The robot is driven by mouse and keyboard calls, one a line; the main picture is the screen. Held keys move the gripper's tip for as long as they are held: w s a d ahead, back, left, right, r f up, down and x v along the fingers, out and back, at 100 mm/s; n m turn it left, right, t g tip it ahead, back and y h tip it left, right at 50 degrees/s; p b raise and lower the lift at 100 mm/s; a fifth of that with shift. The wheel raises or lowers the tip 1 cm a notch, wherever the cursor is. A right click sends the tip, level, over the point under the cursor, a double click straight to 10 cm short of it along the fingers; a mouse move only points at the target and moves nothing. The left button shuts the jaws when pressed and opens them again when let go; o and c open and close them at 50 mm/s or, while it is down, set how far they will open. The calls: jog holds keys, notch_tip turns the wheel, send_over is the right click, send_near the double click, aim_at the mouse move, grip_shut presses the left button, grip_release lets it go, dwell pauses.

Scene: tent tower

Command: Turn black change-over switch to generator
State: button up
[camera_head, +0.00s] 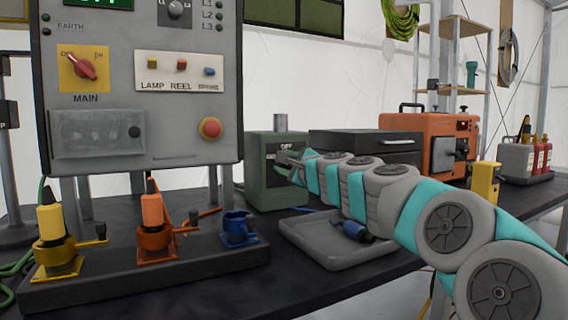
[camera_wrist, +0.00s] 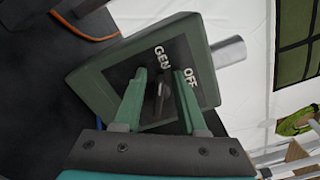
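The green change-over switch box (camera_head: 262,150) stands on the dark bench, with my arm reaching its front from the right in the head view. In the wrist view the box (camera_wrist: 207,60) appears tilted, with a dark face plate marked GEN and OFF. The black switch handle (camera_wrist: 160,92) is a thin lever on that plate, between the two fingers of my gripper (camera_wrist: 163,78). The fingers are apart, with gaps beside the lever; I cannot tell if either touches it. Its exact pointing direction is unclear. In the head view my gripper (camera_head: 284,166) hides part of the box front.
A grey control panel (camera_head: 110,40) stands left of the box. A strip with coloured connectors (camera_head: 150,270) lies in front of it. A grey tray (camera_head: 300,240) lies below my arm, a black case (camera_head: 365,145) and orange generator (camera_head: 420,125) behind it.

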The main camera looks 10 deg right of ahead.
dwell(0.3)
jog(key=shift+v, duration=3.9)
